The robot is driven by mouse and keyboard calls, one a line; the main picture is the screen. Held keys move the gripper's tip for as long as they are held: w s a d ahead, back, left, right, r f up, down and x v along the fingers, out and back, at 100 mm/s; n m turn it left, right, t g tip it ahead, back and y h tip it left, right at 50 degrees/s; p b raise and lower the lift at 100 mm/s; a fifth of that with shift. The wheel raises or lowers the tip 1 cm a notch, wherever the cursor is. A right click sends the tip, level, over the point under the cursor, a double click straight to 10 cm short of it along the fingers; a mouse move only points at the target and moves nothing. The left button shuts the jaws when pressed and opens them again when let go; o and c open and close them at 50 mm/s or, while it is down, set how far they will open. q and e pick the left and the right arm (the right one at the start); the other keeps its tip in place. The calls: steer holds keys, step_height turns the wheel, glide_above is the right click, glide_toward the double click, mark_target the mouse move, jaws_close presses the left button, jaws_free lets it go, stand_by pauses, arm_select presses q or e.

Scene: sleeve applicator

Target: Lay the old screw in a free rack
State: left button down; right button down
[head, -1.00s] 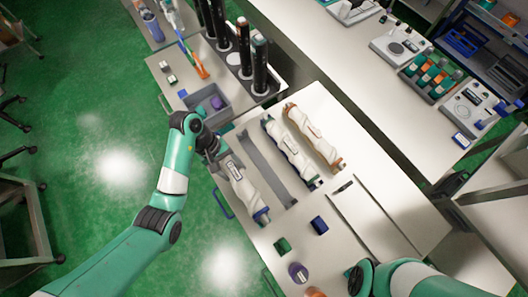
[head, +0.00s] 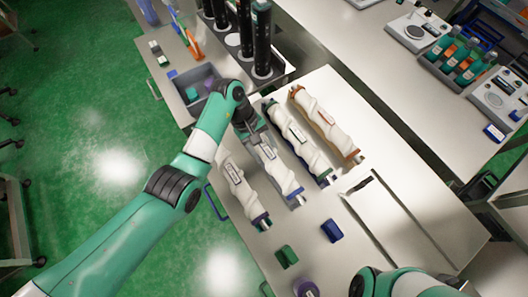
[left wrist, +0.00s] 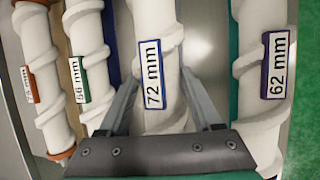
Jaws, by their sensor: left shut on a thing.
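My left gripper (head: 252,138) is shut on a white spiral screw with blue ends (head: 278,172), labelled 72 mm. In the left wrist view this 72 mm screw (left wrist: 152,95) lies between the two fingers (left wrist: 160,82). It is over the rack place between the 62 mm screw (head: 238,186) and the green-labelled 56 mm screw (head: 296,138). Its rack is mostly hidden under it, and I cannot tell whether it touches. An orange-ended screw (head: 325,122) lies at the far right of the row. My right gripper is out of view.
A grey bin (head: 190,112) and black cylinders (head: 262,40) stand behind the row. A green block (head: 286,256), a blue block (head: 332,230) and a purple round part (head: 305,288) lie in front. The tabletop right of the screws is mostly clear.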

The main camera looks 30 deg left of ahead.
arm_select(q)
steer(key=shift+f, duration=1)
steer(key=shift+f+b, duration=0.25)
steer(key=shift+b, duration=0.05)
steer(key=shift+c, duration=0.3)
jaws_free()
steer(key=shift+s, duration=0.1)
steer(key=shift+r, duration=0.25)
steer(key=p+v, duration=0.4)
steer(key=v, duration=0.8)
steer(key=shift+a, duration=0.1)
